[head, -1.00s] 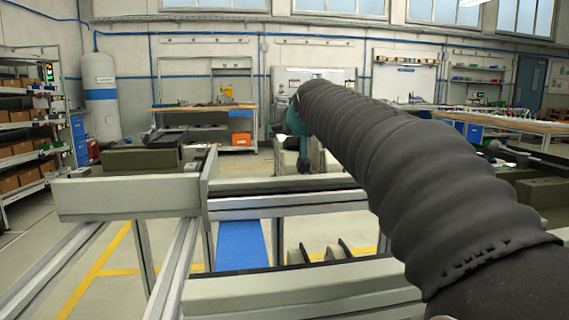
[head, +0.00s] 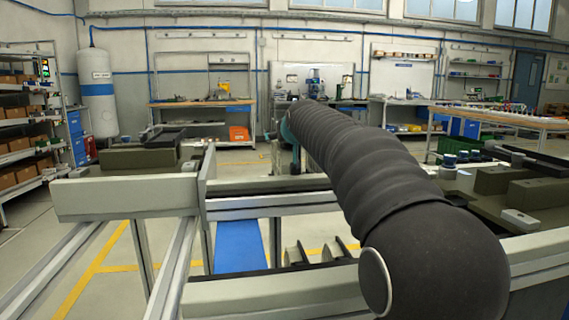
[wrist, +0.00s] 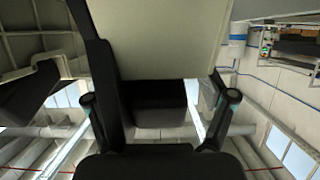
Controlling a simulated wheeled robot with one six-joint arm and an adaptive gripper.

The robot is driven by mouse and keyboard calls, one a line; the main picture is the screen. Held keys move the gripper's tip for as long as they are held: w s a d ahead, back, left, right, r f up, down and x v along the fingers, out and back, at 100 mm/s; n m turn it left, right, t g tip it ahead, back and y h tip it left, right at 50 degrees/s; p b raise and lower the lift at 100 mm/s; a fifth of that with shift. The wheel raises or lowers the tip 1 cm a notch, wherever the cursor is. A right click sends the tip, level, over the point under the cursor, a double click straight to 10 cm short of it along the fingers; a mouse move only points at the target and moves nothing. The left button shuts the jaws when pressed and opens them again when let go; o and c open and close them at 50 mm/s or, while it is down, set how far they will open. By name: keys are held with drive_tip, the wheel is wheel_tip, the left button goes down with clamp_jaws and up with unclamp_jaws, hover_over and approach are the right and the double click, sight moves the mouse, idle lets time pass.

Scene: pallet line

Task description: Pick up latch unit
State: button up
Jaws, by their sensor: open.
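I cannot pick out the latch unit with certainty in either view. A small pale grey block (head: 518,220) sits on the dark green fixture (head: 540,196) at the right of the head view; I cannot tell whether it is the latch unit. My gripper (wrist: 155,88) shows in the wrist view with its two dark fingers spread apart. A pale flat panel (wrist: 170,35) and a dark block (wrist: 158,100) appear between and beyond the fingers, and I see no grip on either. In the head view my arm hides the gripper.
Pale conveyor rails (head: 130,196) cross the foreground. Another dark green fixture (head: 138,157) lies at left. A workbench (head: 203,115) with an orange bin (head: 239,133) stands at the back, and a loaded shelf rack (head: 25,150) at far left. Yellow-lined floor lies between the rails.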

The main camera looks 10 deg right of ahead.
clamp_jaws()
drive_tip(key=shift+r, duration=0.1)
